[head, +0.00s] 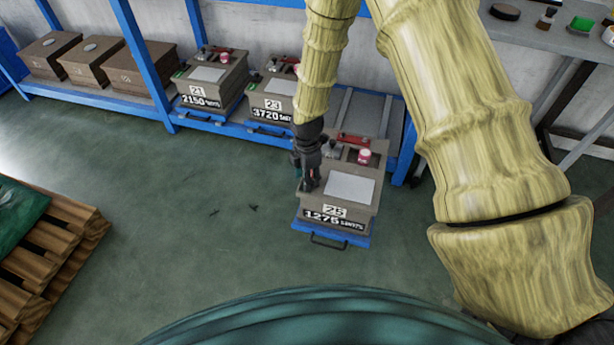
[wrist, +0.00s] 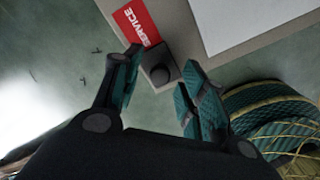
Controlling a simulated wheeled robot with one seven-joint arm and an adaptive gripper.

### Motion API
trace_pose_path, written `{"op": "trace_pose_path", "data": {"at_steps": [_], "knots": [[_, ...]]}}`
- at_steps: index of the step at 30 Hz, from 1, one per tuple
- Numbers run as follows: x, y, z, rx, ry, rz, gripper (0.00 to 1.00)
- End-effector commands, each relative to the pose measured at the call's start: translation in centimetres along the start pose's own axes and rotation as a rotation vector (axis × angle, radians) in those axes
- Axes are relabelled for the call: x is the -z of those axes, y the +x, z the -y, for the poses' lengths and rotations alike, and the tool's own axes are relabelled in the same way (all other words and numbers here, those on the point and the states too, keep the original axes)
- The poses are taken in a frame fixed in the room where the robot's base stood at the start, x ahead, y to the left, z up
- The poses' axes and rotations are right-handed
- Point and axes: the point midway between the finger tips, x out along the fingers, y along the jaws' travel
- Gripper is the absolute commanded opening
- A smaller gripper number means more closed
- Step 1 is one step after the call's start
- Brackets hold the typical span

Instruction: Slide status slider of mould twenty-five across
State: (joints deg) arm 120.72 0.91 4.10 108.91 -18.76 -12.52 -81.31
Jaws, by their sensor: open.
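Mould twenty-five (head: 367,212) is a grey-brown box with a white top plate, "25" and "1275" labels on its front. In the wrist view, its status slider (wrist: 160,73) is a dark block with a round knob at the box's edge. A red "SERVICE" label (wrist: 137,22) shows beside the slider. My gripper (wrist: 161,64) is open, with its teal-padded fingertips on either side of the slider knob; contact cannot be told. In the head view, my gripper (head: 308,182) is at the mould's left edge and hides the slider.
Mould twenty-five is on a pulled-out blue tray (head: 330,236) with a dark handle. Moulds 21 (head: 229,88) and 23 (head: 263,102) stand on the rack to its left. A wooden pallet (head: 55,245) lies at the left.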

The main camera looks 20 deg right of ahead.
Motion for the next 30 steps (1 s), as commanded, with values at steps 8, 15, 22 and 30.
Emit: {"op": "trace_pose_path", "data": {"at_steps": [8,15,22,30], "knots": [[0.0,0.0,0.0,0.0,0.0,0.0,0.02],[-0.1,-0.1,-0.1,0.0,0.001,0.0,0.0],[-1.6,-0.5,-1.7,-0.001,0.002,-0.002,0.0],[-3.6,-0.2,-3.8,-0.001,0.001,-0.002,0.0]]}}
